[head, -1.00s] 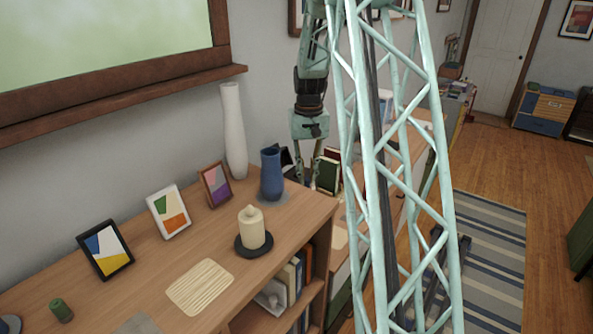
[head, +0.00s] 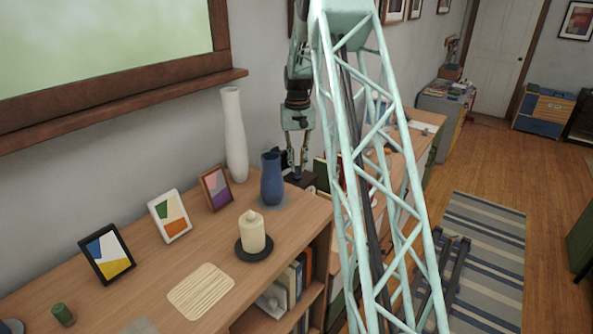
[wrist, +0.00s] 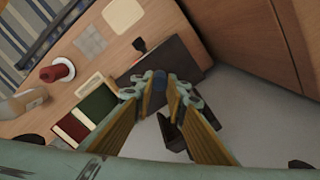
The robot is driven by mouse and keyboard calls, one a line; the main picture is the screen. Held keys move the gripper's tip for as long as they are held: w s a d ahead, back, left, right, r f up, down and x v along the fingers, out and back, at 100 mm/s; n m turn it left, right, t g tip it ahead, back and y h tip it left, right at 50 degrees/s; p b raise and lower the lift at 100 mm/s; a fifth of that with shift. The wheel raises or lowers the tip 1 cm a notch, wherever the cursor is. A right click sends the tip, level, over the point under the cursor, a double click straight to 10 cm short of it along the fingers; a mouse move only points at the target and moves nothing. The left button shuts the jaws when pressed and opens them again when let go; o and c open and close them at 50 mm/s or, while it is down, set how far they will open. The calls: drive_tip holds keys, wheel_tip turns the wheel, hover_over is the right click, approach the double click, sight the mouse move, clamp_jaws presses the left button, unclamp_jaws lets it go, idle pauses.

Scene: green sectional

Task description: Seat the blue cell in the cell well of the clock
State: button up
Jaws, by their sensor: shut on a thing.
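In the wrist view my gripper (wrist: 163,88) is shut on the blue cell (wrist: 160,77), a short dark blue cylinder between the fingertips. A dark brown boxy thing (wrist: 185,58), which may be the clock, lies just beyond the fingertips. It also shows as a dark shape (head: 302,180) below the gripper in the head view. I cannot make out its cell well, nor whether the cell touches it.
A blue vase (head: 272,180) and a tall white vase (head: 235,135) stand close left of the gripper. A candle (head: 252,232) and several picture frames are farther left. Green and red books (wrist: 84,117) and a red cylinder (wrist: 57,71) show in the wrist view.

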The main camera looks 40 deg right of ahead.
drive_tip(key=shift+w+d, duration=0.2)
drive_tip(key=shift+w, duration=0.15)
drive_tip(key=shift+w, duration=0.1)
drive_tip(key=shift+w+d, duration=0.1)
drive_tip(key=shift+w, duration=0.05)
drive_tip(key=shift+f, duration=1.8)
drive_tip(key=shift+f, duration=0.2)
drive_tip(key=o, duration=0.9)
drive_tip(key=shift+c, duration=0.2)
drive_tip(key=shift+r, duration=0.2)
wheel_tip(320, 180, up, 12)
